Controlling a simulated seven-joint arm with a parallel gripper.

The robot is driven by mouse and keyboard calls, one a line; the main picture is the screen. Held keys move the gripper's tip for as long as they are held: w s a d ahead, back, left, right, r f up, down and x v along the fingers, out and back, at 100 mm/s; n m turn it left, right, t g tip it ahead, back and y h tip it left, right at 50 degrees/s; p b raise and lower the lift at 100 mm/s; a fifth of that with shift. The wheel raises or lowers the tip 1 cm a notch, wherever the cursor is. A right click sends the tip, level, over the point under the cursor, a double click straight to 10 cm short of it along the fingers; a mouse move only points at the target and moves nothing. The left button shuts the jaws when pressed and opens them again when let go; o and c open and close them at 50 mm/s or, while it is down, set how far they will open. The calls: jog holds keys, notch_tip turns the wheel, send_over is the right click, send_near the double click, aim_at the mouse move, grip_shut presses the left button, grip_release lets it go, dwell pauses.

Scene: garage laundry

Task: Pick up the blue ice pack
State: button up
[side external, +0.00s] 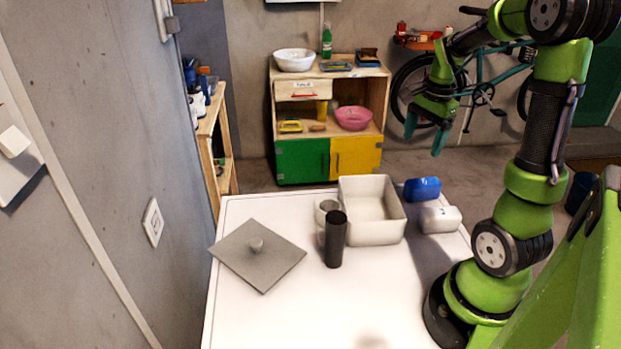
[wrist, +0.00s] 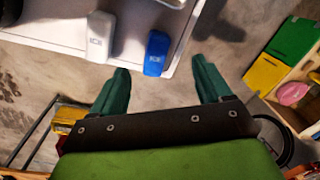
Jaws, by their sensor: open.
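The blue ice pack (side external: 423,189) lies near the far right edge of the white table, behind a white pack of similar shape (side external: 440,219). In the wrist view the blue ice pack (wrist: 157,53) lies at the table edge, beyond my fingertips, with the white pack (wrist: 100,37) to its left. My gripper (side external: 424,139) hangs in the air above and beyond the table's far right edge, apart from the blue ice pack. In the wrist view my gripper's two green fingers (wrist: 161,75) are spread wide with nothing between them.
A white bin (side external: 378,239), a dark cylinder (side external: 335,240), a pale cup (side external: 326,209) and a grey lid with a knob (side external: 258,268) stand on the table (side external: 340,310). The bin is left of the packs. A wooden cabinet (side external: 331,70) stands behind the table.

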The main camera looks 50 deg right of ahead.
aim_at(424, 181)
jog(key=d+f+m, duration=0.1)
jog(key=f, duration=0.2)
jog(key=s+d+f+m, duration=0.1)
jog(key=f+m, duration=0.1)
jog(key=f, duration=0.2)
jog(key=d+f+m+g, duration=0.1)
jog(key=f+m, duration=0.1)
jog(key=f, duration=0.1)
jog(key=shift+s+d+f, duration=0.1)
jog(key=shift+s+f, duration=0.15)
jog(key=shift+f, duration=0.1)
jog(key=shift+d+f, duration=0.15)
jog(key=shift+f, duration=1.35)
jog(key=shift+d+f, duration=0.1)
jog(key=shift+f, duration=1.35)
jog(key=shift+c, duration=0.4)
